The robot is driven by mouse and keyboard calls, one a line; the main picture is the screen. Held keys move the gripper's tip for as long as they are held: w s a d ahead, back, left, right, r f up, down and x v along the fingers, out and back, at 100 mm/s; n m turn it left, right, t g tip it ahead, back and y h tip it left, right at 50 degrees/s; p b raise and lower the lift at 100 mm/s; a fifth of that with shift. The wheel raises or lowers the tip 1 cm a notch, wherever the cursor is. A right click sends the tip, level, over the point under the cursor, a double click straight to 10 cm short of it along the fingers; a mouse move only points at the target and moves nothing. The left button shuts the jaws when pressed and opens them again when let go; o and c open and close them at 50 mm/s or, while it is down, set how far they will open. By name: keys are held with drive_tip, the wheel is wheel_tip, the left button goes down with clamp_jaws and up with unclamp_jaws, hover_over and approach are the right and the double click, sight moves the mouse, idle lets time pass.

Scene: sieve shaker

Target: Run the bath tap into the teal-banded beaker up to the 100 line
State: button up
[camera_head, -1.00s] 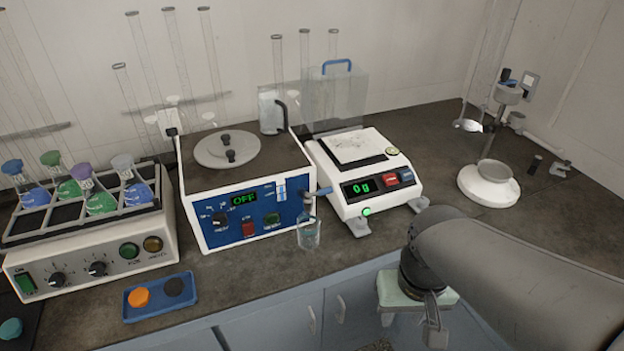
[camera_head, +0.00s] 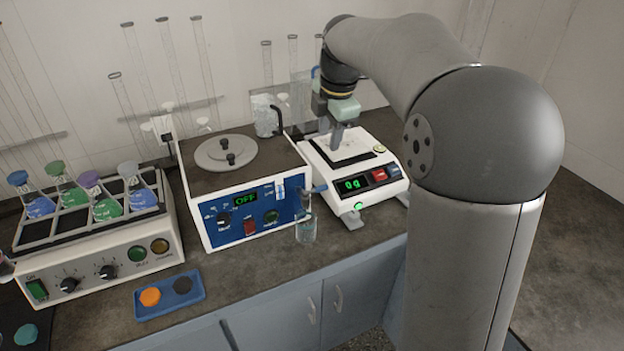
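The water bath (camera_head: 225,195) has a blue front panel with a lit OFF display and a round lid on top.
The balance (camera_head: 372,188) reads 0 g, right of the bath. A flask shaker (camera_head: 110,265) with several colored-stopper flasks stands at left. A blue tray (camera_head: 150,308) holds an orange and a dark disc. A handled jug (camera_head: 265,115) stands behind the bath.

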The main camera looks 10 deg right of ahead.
sight(322, 188)
drive_tip(key=w+f, duration=0.1)
drive_tip(key=f, duration=0.4)
drive_tip(key=w+f+p, duration=0.1)
drive_tip(key=f, duration=0.5)
drive_tip(key=w+f, duration=0.1)
drive_tip(key=f, duration=0.4)
drive_tip(key=shift+w+a+f+p, duration=0.1)
drive_tip(key=shift+a+f+p, duration=0.25)
drive_tip(key=shift+a+p, duration=0.05)
clamp_jaws()
